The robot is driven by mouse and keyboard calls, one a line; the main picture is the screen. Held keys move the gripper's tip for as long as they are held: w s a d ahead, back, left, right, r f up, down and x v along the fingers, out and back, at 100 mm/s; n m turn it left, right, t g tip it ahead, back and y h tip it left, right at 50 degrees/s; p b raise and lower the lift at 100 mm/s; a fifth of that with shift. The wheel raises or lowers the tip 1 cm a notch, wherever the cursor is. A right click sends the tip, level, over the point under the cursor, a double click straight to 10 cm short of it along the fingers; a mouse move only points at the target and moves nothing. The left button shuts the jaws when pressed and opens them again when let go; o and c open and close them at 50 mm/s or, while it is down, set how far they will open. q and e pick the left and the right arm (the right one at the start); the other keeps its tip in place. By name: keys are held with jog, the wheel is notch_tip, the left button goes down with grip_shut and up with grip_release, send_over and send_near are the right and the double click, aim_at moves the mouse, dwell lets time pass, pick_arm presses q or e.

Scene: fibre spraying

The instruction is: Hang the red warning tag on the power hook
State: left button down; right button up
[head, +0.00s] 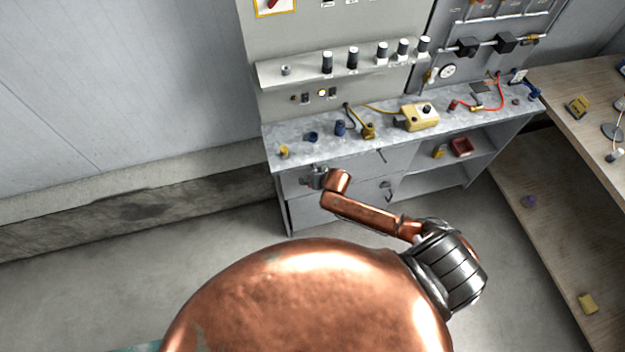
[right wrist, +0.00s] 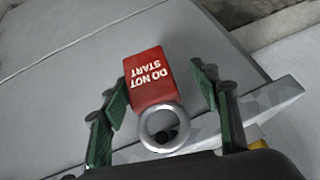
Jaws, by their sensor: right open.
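The red warning tag (right wrist: 150,78), lettered DO NOT START, shows upside down in the right wrist view. Its metal ring (right wrist: 160,129) is around or in front of a dark, hook-like piece (right wrist: 166,136); I cannot tell how firmly it sits there. My right gripper (right wrist: 163,104) is open, with one green finger on each side of the tag and gaps between. In the head view my right gripper (head: 316,178) is at the cabinet's left front, just below the worktop. The tag is not discernible there. My left gripper is not in view.
The worktop (head: 295,143) carries a yellow box (head: 419,117), a blue piece (head: 340,128) and a red cable (head: 497,100). A panel with several knobs (head: 353,58) stands behind it. A wooden table (head: 590,85) is at right.

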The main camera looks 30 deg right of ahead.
jog(key=v, duration=1.2)
jog(key=shift+d, duration=0.1)
jog(key=s+d+f+n+g+b, duration=0.1)
jog(key=s+d+f+b, duration=0.2)
jog(key=f, duration=0.8)
jog(key=s+d+f+g+h, duration=0.1)
jog(key=s+d+f, duration=0.3)
jog(key=f, duration=0.7)
jog(key=s+d+f+n+b, duration=0.15)
jog(key=s+f, duration=0.35)
jog(key=f, duration=0.6)
jog(key=s+a+f+g+b, duration=0.1)
jog(key=s+a+f, duration=0.1)
jog(key=s+f, duration=0.5)
jog(key=s+a+f+n+g+b, duration=0.1)
jog(key=s+f, duration=0.6)
jog(key=s, duration=0.7)
jog(key=s+a+f+n+g+b, duration=0.1)
jog(key=s+a+f+g+b, duration=0.1)
jog(key=s+f, duration=0.5)
jog(key=s+a, duration=0.1)
jog(key=s, duration=0.3)
jog(key=shift+s+a+f+b, duration=0.2)
jog(key=shift+a+f+b, duration=0.15)
